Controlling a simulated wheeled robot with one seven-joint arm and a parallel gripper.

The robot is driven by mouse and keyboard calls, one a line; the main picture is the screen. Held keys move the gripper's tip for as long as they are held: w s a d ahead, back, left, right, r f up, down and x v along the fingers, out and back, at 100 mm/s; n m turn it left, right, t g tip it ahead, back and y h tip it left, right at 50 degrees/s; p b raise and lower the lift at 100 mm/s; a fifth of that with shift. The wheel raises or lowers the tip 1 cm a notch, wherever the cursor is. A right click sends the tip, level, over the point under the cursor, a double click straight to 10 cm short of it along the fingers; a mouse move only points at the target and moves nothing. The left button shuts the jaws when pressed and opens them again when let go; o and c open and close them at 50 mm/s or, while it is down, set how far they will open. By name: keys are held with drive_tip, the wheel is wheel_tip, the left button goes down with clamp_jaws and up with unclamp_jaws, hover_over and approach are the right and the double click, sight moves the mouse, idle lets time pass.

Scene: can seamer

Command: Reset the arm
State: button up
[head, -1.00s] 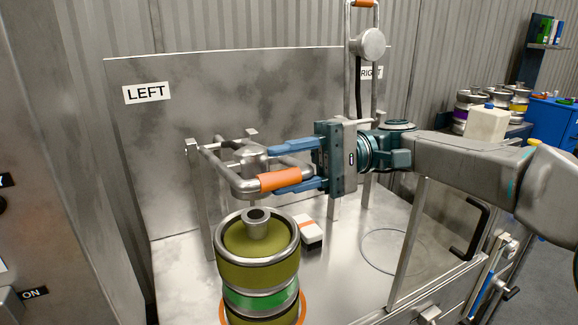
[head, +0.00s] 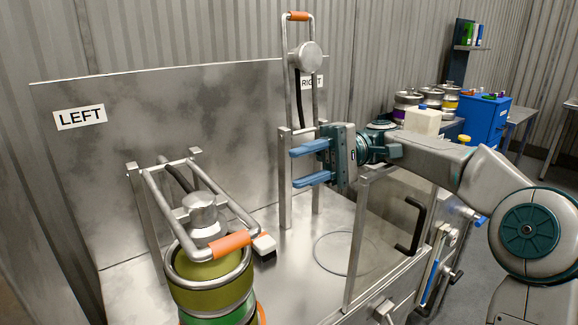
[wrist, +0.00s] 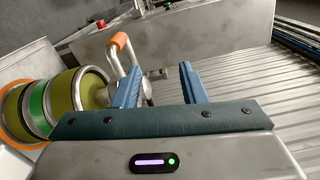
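My gripper (head: 312,164) is open and empty, with its two blue fingers apart and pointing left in the head view. It hangs above the middle of the steel bench, right of the left lever (head: 215,200). This lever is a metal frame with an orange grip (head: 230,246), lowered with its round head over the olive and green keg (head: 205,275). In the wrist view the gripper (wrist: 158,85) shows with nothing between its fingers. The orange grip (wrist: 119,42) and the keg (wrist: 40,105) lie to its left.
The right lever (head: 299,60) stands raised behind the gripper. A clear panel with a black handle (head: 410,225) stands at the bench's right side. A white jug (head: 423,120) and several kegs stand farther right.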

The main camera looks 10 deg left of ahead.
idle(0.3)
drive_tip(key=s+d+f+m+t+h+p, duration=0.2)
drive_tip(key=s+f+m+t+h+p, duration=0.35)
drive_tip(key=f+t+p, duration=0.3)
drive_tip(key=s+d+m+t+h+p, duration=0.1)
drive_tip(key=s+d+t+h+p, duration=0.2)
drive_tip(key=d, duration=0.7)
drive_tip(key=s+d+m+t+h+p, duration=0.1)
drive_tip(key=s+d+t+h+p, duration=0.2)
drive_tip(key=d, duration=0.8)
drive_tip(key=s+t+p, duration=0.1)
drive_tip(key=s+t, duration=0.1)
drive_tip(key=s, duration=0.1)
drive_tip(key=shift+s+d+f, duration=0.15)
drive_tip(key=shift+d+f, duration=0.05)
drive_tip(key=shift+f, duration=0.1)
drive_tip(key=shift+d+m, duration=0.1)
drive_tip(key=shift+m, duration=0.25)
